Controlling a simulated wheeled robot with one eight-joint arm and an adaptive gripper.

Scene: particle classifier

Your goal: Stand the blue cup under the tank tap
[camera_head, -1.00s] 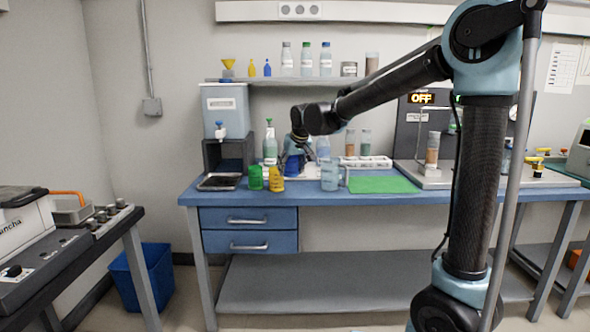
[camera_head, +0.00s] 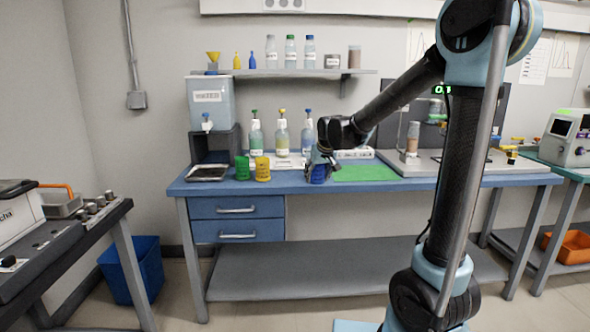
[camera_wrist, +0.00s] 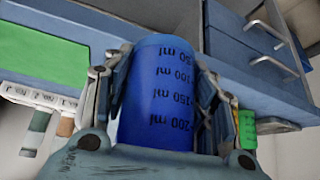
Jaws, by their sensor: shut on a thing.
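My gripper (camera_head: 320,165) is shut on the blue cup (camera_head: 319,174), in front of the bench near its front edge. In the wrist view the blue cup (camera_wrist: 160,95) sits between both fingers, with dark volume marks that read upside down. The tank (camera_head: 211,103) stands on a dark stand at the bench's left end.
A green cup (camera_head: 242,168) and a yellow cup (camera_head: 262,169) stand between the tray and my gripper. Several wash bottles (camera_head: 282,137) stand behind them. A green mat (camera_head: 365,173) lies right of my gripper. Drawers (camera_head: 237,208) are under the bench's left part.

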